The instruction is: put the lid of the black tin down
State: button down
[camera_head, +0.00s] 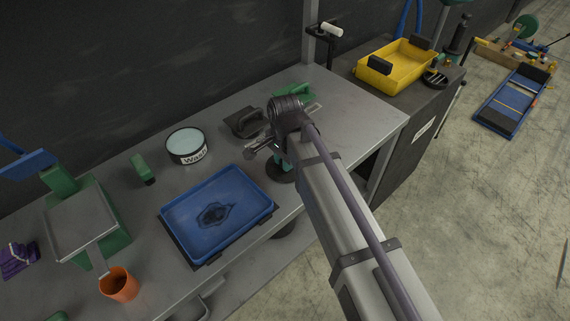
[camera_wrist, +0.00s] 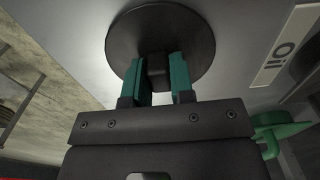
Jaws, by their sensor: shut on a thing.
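My gripper (camera_wrist: 167,84) has teal fingers shut on the knob of a round black lid (camera_wrist: 190,32). The lid also shows in the head view (camera_head: 281,176), below my gripper near the table's front edge, partly hidden by my arm. It looks about level over the grey tabletop; I cannot tell whether it touches. An open round tin (camera_head: 188,156) with a dark wall, a "Wash" label and a pale inside stands to the left, further back.
A blue tray (camera_head: 205,243) with a dark stain lies left of my gripper. A dark handled tool (camera_head: 243,122) and a green object (camera_head: 293,92) lie behind. The bench (camera_head: 350,105) is clear at right.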

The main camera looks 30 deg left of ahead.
jog(key=shift+f, duration=0.2)
jog(key=c, duration=1)
grip_release()
jog(key=shift+r, duration=0.1)
notch_tip(320, 180, up, 12)
jog(key=p, duration=1.2)
jog(key=shift+r, duration=0.2)
